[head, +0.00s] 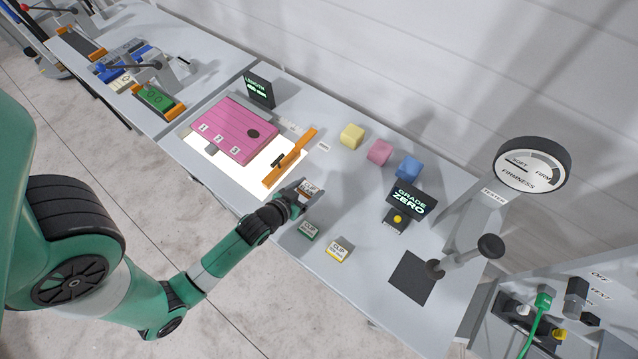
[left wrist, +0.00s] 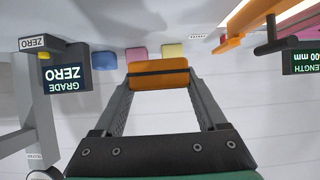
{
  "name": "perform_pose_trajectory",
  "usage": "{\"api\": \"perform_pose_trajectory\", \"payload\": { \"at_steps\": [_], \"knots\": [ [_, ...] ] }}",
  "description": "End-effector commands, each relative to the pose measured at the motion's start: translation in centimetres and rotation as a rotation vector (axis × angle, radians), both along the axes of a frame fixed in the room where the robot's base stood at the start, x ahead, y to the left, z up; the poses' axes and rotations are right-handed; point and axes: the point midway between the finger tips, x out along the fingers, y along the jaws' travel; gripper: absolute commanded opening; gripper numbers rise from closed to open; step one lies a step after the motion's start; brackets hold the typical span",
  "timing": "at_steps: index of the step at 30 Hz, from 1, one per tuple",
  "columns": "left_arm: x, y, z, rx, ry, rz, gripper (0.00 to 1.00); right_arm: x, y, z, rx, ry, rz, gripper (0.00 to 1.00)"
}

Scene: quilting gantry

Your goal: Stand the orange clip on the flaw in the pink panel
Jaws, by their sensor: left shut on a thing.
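The pink panel (head: 228,122) lies on a lit white plate, with tags 1, 2 and 3 along its near side. A dark oval spot (head: 253,134), which looks like the flaw, is near its right end. My left gripper (head: 303,190) is shut on the orange clip (left wrist: 158,73), which spans its fingertips in the left wrist view. In the head view the gripper is to the right of the panel, beyond the orange bar, and mostly hides the clip. My right gripper is not in view.
An orange bar (head: 290,158) with a dark handle stands between gripper and panel. A green clip (head: 307,231) and a yellow clip (head: 340,250) lie nearby. Yellow (head: 352,135), pink (head: 379,152) and blue (head: 408,168) blocks line the back. A display (head: 411,200) reads GRADE ZERO.

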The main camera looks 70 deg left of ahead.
Motion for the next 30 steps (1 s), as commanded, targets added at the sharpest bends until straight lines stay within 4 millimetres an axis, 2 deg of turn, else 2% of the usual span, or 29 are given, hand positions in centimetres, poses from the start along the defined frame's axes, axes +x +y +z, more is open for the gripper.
{"api": "perform_pose_trajectory", "payload": {
  "at_steps": [1, 3, 9, 14, 21, 30],
  "knots": [
    [-1.6, -0.8, 0.6, -0.002, 0.005, 0.000, 0.20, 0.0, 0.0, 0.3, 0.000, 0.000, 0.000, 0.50],
    [-3.4, -1.7, 1.4, -0.002, 0.005, 0.000, 0.20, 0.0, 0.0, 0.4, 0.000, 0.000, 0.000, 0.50],
    [-6.7, -3.5, 3.0, -0.001, 0.004, 0.000, 0.20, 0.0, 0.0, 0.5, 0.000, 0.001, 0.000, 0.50],
    [-7.6, -3.9, 3.5, 0.001, 0.002, 0.000, 0.20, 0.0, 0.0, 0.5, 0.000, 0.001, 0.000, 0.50],
    [-7.6, -4.0, 3.5, 0.003, 0.002, 0.009, 0.20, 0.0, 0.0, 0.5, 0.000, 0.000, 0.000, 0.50],
    [-8.7, -3.8, 2.1, 0.003, 0.007, 0.112, 0.20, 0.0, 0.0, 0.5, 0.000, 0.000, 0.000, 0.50]
  ]
}}
